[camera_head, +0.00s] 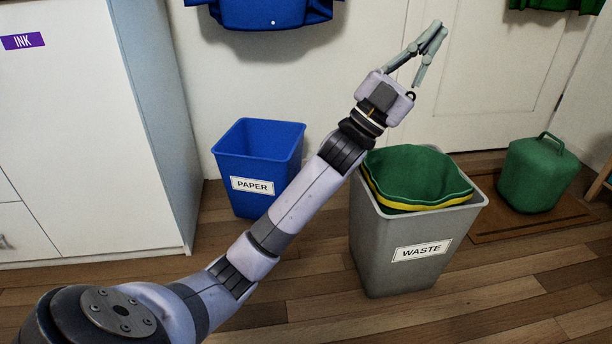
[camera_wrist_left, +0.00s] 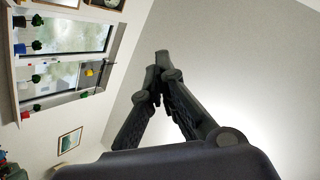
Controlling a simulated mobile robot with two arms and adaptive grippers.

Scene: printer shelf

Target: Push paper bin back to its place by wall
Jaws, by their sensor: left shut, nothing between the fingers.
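The blue bin labelled PAPER (camera_head: 259,142) stands upright on the wood floor, near the pale wall and right of the white cabinet. My left arm crosses in front of its right side and hides part of it. My left gripper (camera_head: 438,30) is raised up and to the right, well apart from the paper bin, above and behind the waste bin in the picture. In the left wrist view its fingers (camera_wrist_left: 160,62) meet at the tips, shut and empty, pointing up past a bare wall. My right gripper is not in view.
A grey WASTE bin (camera_head: 400,270) with green and yellow liners stands right of the paper bin. A white cabinet (camera_head: 70,130) is at the left. A green canister (camera_head: 538,175) stands on a brown mat (camera_head: 520,222). Blue cloth (camera_head: 265,12) hangs above the paper bin.

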